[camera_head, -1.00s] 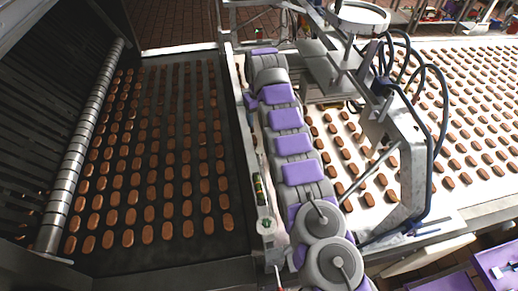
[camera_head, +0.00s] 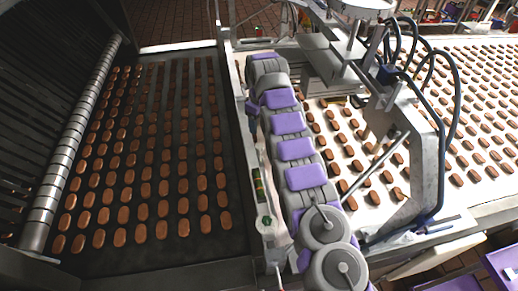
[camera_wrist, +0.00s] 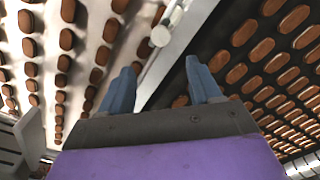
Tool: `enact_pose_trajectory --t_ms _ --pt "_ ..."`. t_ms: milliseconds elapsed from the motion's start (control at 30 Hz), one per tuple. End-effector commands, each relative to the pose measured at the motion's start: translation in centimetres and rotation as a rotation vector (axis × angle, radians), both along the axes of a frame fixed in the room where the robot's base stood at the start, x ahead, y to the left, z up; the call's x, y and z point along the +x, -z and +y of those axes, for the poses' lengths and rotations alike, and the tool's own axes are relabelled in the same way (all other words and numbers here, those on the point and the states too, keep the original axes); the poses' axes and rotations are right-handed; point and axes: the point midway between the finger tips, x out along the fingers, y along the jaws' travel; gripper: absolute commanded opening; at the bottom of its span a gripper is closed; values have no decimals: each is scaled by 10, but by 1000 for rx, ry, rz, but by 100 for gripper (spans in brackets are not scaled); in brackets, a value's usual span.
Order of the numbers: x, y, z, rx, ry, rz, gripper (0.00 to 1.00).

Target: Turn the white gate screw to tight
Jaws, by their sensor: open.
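The white gate screw appears to be the white round knob (camera_wrist: 160,36) in the wrist view, on a pale bar along the rail between the two biscuit belts. My gripper (camera_wrist: 160,66) has its two blue-grey fingers spread apart with nothing between them. The knob shows just beyond the fingertips, roughly in line with the gap; I cannot tell how far away it is, and no touch shows. In the head view my purple and grey arm reaches along the rail to the far end, and the fingers and the knob cannot be made out there.
A dark belt (camera_head: 190,243) with rows of brown biscuits lies left of the rail. A white belt (camera_head: 378,208) with biscuits lies right, under a metal frame (camera_head: 424,170) with black hoses. A small green-and-white fitting (camera_head: 265,222) sits on the rail beside my arm.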

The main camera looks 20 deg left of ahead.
Motion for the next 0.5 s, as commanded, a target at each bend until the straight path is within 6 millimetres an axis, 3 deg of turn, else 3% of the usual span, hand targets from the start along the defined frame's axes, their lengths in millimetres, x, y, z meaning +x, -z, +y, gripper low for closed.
enact_pose_trajectory --t_ms 33,500 --pt "1 12 -2 -1 2 0 63" --pt "-2 84 -2 -2 2 0 63"
